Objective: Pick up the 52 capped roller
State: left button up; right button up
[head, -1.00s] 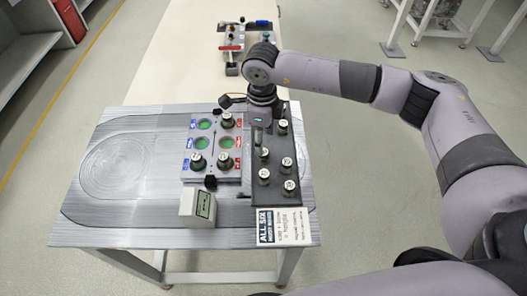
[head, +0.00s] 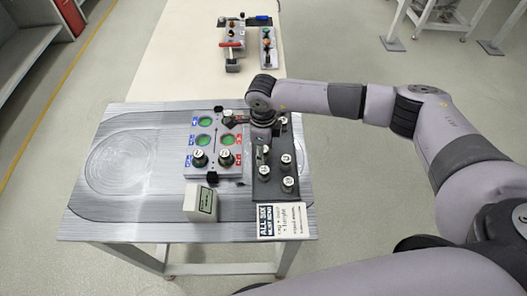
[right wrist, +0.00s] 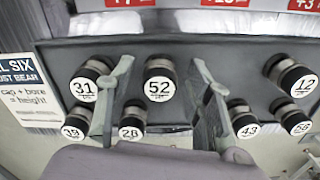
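The 52 capped roller (right wrist: 159,80) is a dark cylinder with a white numbered cap on the dark rack (right wrist: 185,105) in the right wrist view. My right gripper (right wrist: 161,62) is open, one finger on each side of that roller, with gaps between fingers and cap. Its left finger is close to the 31 roller (right wrist: 83,89). In the head view the right gripper (head: 262,144) is over the rack (head: 266,196), pointing down, and hides part of it; I cannot single out the 52 roller there. My left gripper is not in view.
Other capped rollers stand close around, including 28 (right wrist: 132,130), 43 (right wrist: 244,124) and 12 (right wrist: 305,85). A board with green-bottomed pockets (head: 203,140) lies left of the rack. A small display box (head: 201,203) and a sign card (head: 283,222) sit in front.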

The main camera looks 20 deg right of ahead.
grip_shut()
dwell(0.3)
jog(key=shift+r, duration=0.1)
